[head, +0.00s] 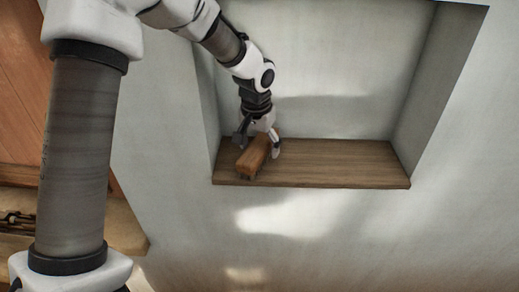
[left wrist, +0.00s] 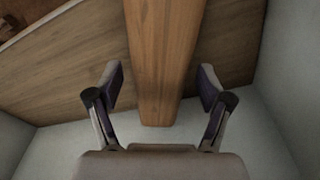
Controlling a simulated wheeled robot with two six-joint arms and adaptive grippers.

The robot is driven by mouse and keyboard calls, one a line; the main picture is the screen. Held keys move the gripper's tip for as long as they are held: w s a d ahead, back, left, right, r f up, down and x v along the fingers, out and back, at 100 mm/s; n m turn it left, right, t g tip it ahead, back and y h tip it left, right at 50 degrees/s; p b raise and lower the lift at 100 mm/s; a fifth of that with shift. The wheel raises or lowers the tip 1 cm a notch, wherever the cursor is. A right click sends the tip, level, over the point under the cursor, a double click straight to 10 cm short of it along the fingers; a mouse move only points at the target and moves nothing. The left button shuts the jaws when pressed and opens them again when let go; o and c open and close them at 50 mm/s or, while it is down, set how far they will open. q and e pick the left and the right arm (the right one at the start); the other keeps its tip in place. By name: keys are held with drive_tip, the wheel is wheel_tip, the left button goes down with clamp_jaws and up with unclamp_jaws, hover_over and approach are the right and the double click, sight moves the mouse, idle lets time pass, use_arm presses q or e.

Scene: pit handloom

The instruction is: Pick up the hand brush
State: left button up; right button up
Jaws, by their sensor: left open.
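The hand brush (head: 253,157) lies on the wooden shelf of a wall niche, near its left end. Its brown wooden back faces up, and a little of its dark underside shows at the front. My left gripper (head: 259,143) is over the back part of the brush. In the left wrist view the brush's wooden body (left wrist: 160,60) runs between the two open fingers of my left gripper (left wrist: 160,88), with a gap on each side. The fingers do not touch it there. My right gripper is not in view.
The shelf (head: 340,163) is bare to the right of the brush. The niche's left side wall (head: 207,100) is close to my left gripper. The right side wall (head: 430,85) is farther off. A wooden panel (head: 20,85) stands at far left.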

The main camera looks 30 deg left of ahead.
use_arm(q)
drive_tip(key=shift+s+r, duration=0.1)
drive_tip(key=shift+s, duration=0.05)
drive_tip(key=shift+c, duration=0.7)
drive_tip(key=shift+s, duration=0.1)
drive_tip(key=c, duration=1.3)
drive_tip(key=shift+r, duration=0.15)
